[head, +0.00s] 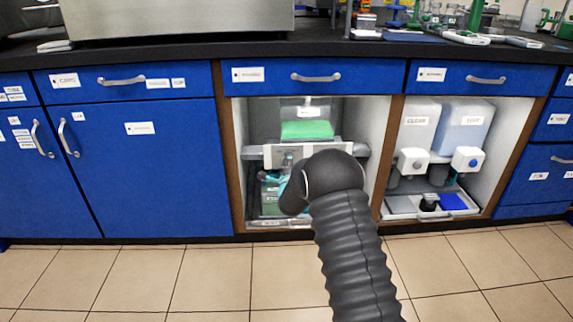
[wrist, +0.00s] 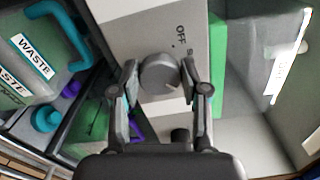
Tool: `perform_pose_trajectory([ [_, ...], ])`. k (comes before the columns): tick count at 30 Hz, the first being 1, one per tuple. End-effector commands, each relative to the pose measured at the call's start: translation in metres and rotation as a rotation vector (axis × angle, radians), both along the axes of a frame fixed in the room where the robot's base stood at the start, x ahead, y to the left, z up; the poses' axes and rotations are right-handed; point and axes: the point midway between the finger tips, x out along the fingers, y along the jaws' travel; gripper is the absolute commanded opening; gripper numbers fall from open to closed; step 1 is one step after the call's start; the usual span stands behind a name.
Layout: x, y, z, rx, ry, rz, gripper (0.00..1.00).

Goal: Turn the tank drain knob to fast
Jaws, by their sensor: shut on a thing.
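The tank drain knob (wrist: 160,72) is a round grey dial on a pale panel (wrist: 125,25) in the wrist view. My gripper (wrist: 158,78) has one finger on each side of the knob and is shut on it. The word OFF shows beside the knob, with a dot and a partly covered S next to it. A finger hides the rest of the lettering, and I cannot tell the knob's setting. In the head view, the white panel (head: 325,151) is in the left open bay, and my arm hides the knob.
Containers labelled WASTE (wrist: 35,58) with teal handles sit left in the wrist view. A green block (head: 307,130) is above the panel. The right bay holds two tanks (head: 465,125) with white dispensers (head: 413,160). The tiled floor in front is clear.

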Motion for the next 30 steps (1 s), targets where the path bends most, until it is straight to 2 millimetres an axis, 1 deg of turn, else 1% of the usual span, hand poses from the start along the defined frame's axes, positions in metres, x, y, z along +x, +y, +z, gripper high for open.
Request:
perform_pose_trajectory([
  [1,0.001,-0.002,0.001,0.002,-0.003,-0.003,0.1],
  [2,0.001,-0.002,0.001,0.002,-0.003,-0.003,0.5],
  [3,0.001,-0.001,0.001,0.002,-0.003,-0.003,0.6],
  [4,0.001,-0.001,0.001,0.001,-0.003,-0.003,0.67],
  [5,0.001,-0.001,0.001,0.001,-0.003,-0.002,0.7],
  [14,-0.001,0.001,0.0,0.0,0.0,0.001,0.7],
  [17,-0.005,0.001,0.001,0.0,-0.001,0.001,0.7],
  [20,-0.016,0.001,0.001,0.0,0.0,0.0,0.7],
  [23,-0.032,0.0,0.001,0.0,0.001,0.0,0.7],
  [30,-0.078,0.0,0.001,0.0,0.001,0.0,0.7],
])
